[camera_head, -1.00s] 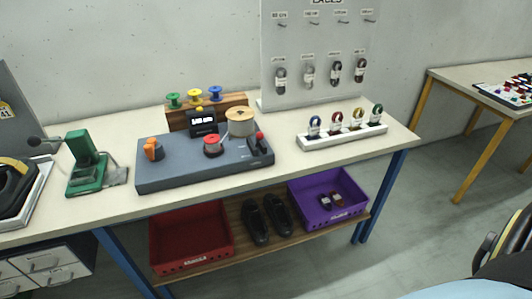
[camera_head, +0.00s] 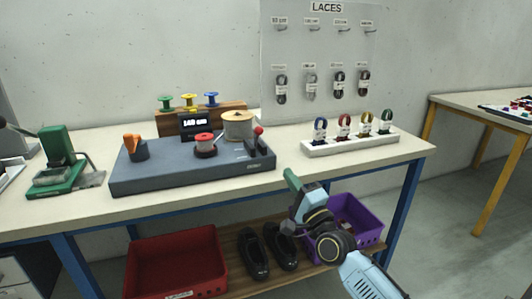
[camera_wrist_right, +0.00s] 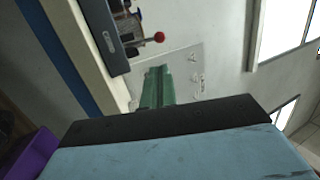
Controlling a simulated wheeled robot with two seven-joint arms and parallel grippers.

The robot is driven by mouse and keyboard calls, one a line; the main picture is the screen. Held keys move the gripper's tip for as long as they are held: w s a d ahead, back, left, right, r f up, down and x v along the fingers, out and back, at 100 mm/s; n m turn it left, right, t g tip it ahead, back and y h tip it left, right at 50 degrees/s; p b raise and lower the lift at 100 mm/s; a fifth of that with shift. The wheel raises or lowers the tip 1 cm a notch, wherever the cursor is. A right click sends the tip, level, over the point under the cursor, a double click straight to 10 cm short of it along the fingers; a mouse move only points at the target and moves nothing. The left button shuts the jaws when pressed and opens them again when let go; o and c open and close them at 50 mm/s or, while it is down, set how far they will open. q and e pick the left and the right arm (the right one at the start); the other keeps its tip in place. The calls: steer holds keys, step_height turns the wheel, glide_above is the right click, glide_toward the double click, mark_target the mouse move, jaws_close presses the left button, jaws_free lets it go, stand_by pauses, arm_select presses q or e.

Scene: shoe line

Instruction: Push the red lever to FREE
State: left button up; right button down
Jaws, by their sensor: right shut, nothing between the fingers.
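The red lever (camera_head: 259,131) has a round red knob on a thin stalk. It stands at the right end of the grey machine (camera_head: 190,178) on the bench. In the right wrist view the red knob (camera_wrist_right: 160,37) shows at the top, on its stalk beside the machine's dark body. No FREE marking is readable. My right gripper (camera_head: 291,178) is in front of the bench's front edge, below and to the right of the lever and apart from it. Its green fingers (camera_wrist_right: 157,88) are shut and empty. My left gripper is not in view.
A white rack (camera_head: 350,146) with several lace bundles stands right of the machine. A green press (camera_head: 62,160) stands to its left. Below are a red bin (camera_head: 178,262), black shoes (camera_head: 265,250) and a purple bin (camera_head: 370,232), partly behind my right arm.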

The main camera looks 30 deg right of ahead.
mark_target(261, 133)
steer(key=shift+r, duration=0.1)
